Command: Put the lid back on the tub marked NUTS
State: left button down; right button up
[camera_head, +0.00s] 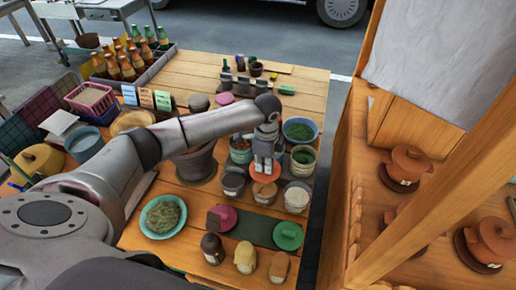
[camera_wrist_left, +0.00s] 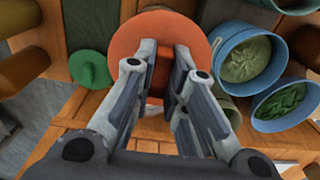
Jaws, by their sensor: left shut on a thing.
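My left gripper (camera_head: 265,165) is shut on the knob of an orange-red lid (camera_head: 264,173). The lid also shows in the left wrist view (camera_wrist_left: 140,32), with the fingers (camera_wrist_left: 162,62) on both sides of its knob. In the head view the lid is over a pale tub (camera_head: 265,192) in the cluster of tubs. I cannot tell whether it touches the rim. Other tubs stand beside it: a grey one (camera_head: 233,182) and a white one (camera_head: 297,197). Their labels are too small to read, so I cannot tell which is marked NUTS. My right gripper is not in view.
A green lid (camera_head: 288,236) and a pink lid (camera_head: 222,217) lie on a dark mat in front. Open blue bowls, one (camera_head: 299,130) behind, crowd the lid's side. A large dark mortar (camera_head: 196,162) stands to the left. Small jars (camera_head: 245,257) line the front.

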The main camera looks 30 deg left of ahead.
aim_at(265, 175)
pick_arm(q)
jog(key=shift+s+d+f+b, duration=0.1)
jog(key=shift+d+f+b, duration=0.2)
jog(key=shift+b, duration=0.25)
jog(key=shift+f+b, duration=0.6)
jog(key=shift+b, duration=0.1)
jog(key=shift+a+f+b, duration=0.2)
jog(key=shift+f+b, duration=0.95)
jog(key=shift+b, duration=0.1)
jog(key=shift+d+f+b, duration=0.1)
jog(key=shift+f+b, duration=0.2)
jog(key=shift+f, duration=0.7)
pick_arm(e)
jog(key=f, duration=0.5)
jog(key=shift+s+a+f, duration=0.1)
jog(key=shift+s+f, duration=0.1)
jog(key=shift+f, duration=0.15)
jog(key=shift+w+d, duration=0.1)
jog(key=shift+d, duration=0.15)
pick_arm(q)
jog(key=shift+p, duration=0.3)
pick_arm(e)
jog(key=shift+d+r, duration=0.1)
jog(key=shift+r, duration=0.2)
pick_arm(q)
jog(key=shift+p, duration=0.5)
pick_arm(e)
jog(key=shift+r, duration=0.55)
